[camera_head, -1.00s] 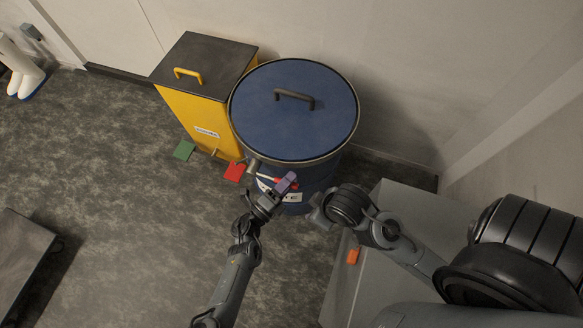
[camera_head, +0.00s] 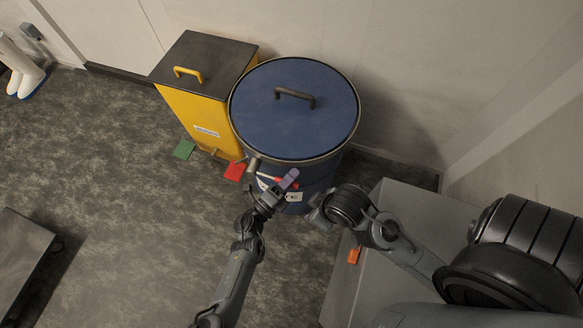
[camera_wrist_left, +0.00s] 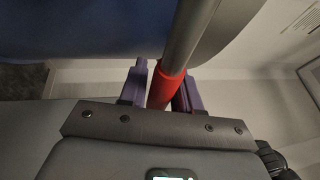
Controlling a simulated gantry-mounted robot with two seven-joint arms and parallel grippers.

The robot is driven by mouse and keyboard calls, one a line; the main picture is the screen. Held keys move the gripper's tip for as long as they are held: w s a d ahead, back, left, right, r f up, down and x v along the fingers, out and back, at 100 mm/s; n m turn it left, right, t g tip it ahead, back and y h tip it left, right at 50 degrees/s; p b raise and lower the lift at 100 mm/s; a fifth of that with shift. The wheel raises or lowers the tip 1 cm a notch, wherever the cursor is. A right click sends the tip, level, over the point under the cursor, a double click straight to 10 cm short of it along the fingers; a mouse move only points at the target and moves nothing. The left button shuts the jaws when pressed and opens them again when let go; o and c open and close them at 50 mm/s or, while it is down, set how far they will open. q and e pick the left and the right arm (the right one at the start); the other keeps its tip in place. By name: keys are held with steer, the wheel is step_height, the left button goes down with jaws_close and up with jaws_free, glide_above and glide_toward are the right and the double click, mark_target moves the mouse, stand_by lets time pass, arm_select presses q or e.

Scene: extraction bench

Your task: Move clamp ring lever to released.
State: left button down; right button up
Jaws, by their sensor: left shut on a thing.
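The blue drum (camera_head: 318,178) has a blue lid (camera_head: 290,120) with a dark handle, edged by a metal clamp ring. The clamp ring lever (camera_head: 266,177) is a metal rod with a red grip, at the drum's near side below the rim. In the left wrist view the lever (camera_wrist_left: 191,32) runs down to its red grip (camera_wrist_left: 163,86) between the purple fingers. My left gripper (camera_head: 288,181) is shut on this grip; it also shows in the left wrist view (camera_wrist_left: 162,92). My right arm's end is right of the left gripper, near the drum; its jaws cannot be made out.
A yellow bin (camera_head: 190,112) with a black lid stands against the drum's left. A green tag (camera_head: 185,149) and a red tag (camera_head: 235,170) show near its base. A grey cabinet (camera_head: 345,290) with an orange tag (camera_head: 354,256) is at right.

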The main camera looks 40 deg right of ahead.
arm_select(q)
steer(key=r+n, duration=0.1)
steer(key=r+n+t, duration=0.1)
steer(key=r+n+h+p, duration=0.1)
steer(key=n, duration=0.1)
steer(key=shift+w+a+r+t, duration=0.2)
steer(key=shift+w+r+t, duration=0.1)
steer(key=shift+w+r+n+t, duration=0.15)
steer(key=shift+r+n+t, duration=0.3)
steer(key=shift+n, duration=0.15)
steer(key=c, duration=0.9)
jaws_free()
steer(key=shift+g, duration=0.25)
steer(key=shift+a, duration=0.15)
steer(key=p+v, duration=0.1)
steer(key=v, duration=0.4)
steer(key=p+v, duration=0.1)
steer(key=v, duration=0.4)
steer(key=shift+a+f, duration=0.25)
steer(key=shift+f, duration=0.05)
